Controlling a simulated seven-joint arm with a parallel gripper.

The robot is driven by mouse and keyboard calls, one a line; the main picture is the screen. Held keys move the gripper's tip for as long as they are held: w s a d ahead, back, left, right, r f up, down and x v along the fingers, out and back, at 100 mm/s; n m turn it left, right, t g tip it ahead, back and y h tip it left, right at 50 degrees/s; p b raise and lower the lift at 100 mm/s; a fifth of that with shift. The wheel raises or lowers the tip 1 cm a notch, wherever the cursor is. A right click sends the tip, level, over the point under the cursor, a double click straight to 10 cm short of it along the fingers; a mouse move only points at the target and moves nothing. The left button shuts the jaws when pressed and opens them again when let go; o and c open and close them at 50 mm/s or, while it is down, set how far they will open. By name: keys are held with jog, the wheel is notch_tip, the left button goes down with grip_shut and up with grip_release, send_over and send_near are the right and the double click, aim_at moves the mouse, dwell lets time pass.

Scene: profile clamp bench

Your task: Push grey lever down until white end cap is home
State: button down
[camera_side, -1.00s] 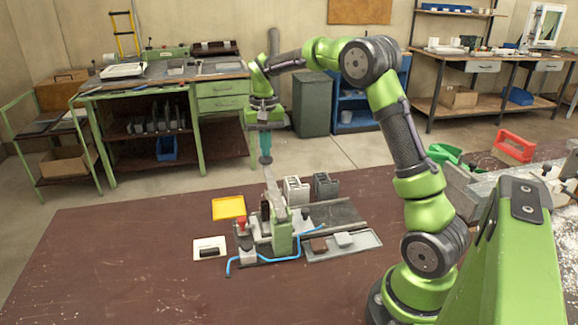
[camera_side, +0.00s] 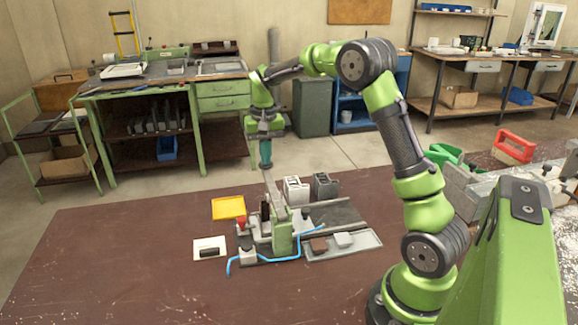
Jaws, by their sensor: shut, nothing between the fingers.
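The grey lever (camera_side: 273,188) rises steeply from the green clamp body (camera_side: 282,238), its upper end leaning left. My gripper (camera_side: 266,166) points straight down, shut and empty, with its tip at the lever's upper end. I cannot tell whether they touch. A small pale block (camera_side: 247,255) sits at the clamp's front left, beside the blue hose. It may be the white end cap, but it is too small to be sure, and I cannot tell how it is seated.
A red knob (camera_side: 241,222) stands left of the lever. A yellow tray (camera_side: 229,208) and a white plate with a black piece (camera_side: 209,249) lie to the left. Light and dark blocks (camera_side: 296,190) stand behind. A grey tray (camera_side: 343,245) lies right. The table's front left is clear.

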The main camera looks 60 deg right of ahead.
jog(key=shift+f, duration=1.1)
jog(key=shift+r, duration=4.45)
jog(key=shift+w, duration=0.1)
